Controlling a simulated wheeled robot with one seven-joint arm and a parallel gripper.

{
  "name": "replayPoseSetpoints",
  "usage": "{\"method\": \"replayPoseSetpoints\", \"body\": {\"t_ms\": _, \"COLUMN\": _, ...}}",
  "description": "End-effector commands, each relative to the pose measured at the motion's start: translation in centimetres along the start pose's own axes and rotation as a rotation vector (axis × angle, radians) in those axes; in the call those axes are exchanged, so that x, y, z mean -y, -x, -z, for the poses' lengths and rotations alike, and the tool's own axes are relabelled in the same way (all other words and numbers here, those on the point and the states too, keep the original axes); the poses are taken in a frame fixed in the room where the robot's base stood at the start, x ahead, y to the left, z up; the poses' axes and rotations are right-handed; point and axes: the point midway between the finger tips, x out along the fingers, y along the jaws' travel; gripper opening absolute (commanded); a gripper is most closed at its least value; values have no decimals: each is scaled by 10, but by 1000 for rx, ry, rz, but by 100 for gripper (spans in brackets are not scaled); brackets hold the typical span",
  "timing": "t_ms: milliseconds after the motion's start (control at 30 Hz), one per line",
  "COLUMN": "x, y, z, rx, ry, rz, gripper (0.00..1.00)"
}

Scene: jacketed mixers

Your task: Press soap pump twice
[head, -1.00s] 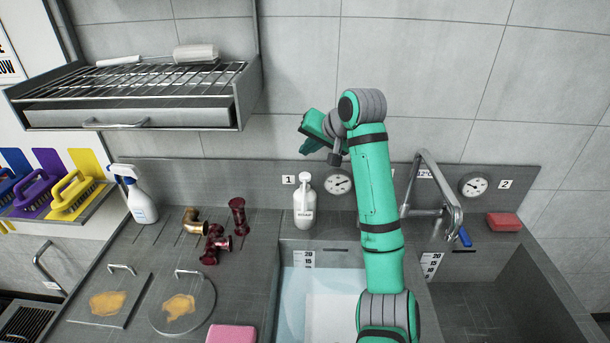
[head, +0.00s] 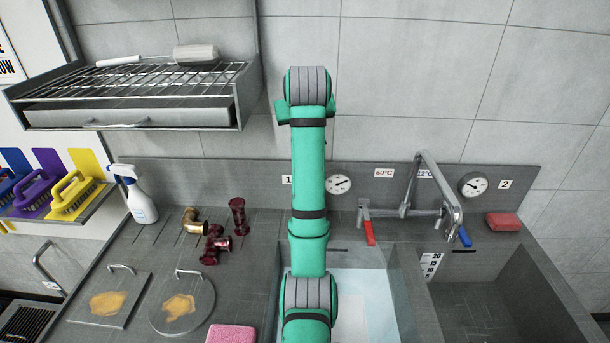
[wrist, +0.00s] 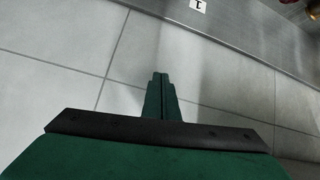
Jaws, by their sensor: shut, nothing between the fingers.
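The soap pump does not show now. In the head view my arm covers the spot by the "1" label (head: 287,180) where it stood. The same label shows upside down in the wrist view (wrist: 198,5). My gripper (wrist: 160,82) is shut and empty, its fingertips together in front of the tiled wall. In the head view the gripper's fingers are hidden behind my arm.
A red-handled tap lever (head: 368,228) and a faucet (head: 440,195) stand right of my arm. A gauge (head: 339,184) is on the backsplash. A spray bottle (head: 142,200) and dark red fittings (head: 214,243) stand left. A wire rack (head: 150,80) juts out upper left.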

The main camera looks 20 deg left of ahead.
Motion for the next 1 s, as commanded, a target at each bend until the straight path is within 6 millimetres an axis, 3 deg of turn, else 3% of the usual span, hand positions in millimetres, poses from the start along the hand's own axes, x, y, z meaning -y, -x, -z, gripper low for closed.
{"method": "replayPoseSetpoints", "body": {"t_ms": 167, "x": 6, "y": 6, "z": -3, "rx": 40, "ry": 146, "rz": -101, "gripper": 0}}
{"method": "replayPoseSetpoints", "body": {"t_ms": 433, "x": 8, "y": 13, "z": -26, "rx": 159, "ry": 317, "rz": -205, "gripper": 0}}
{"method": "replayPoseSetpoints", "body": {"t_ms": 1000, "x": 7, "y": 16, "z": -38, "rx": 212, "ry": 373, "rz": -231, "gripper": 0}}
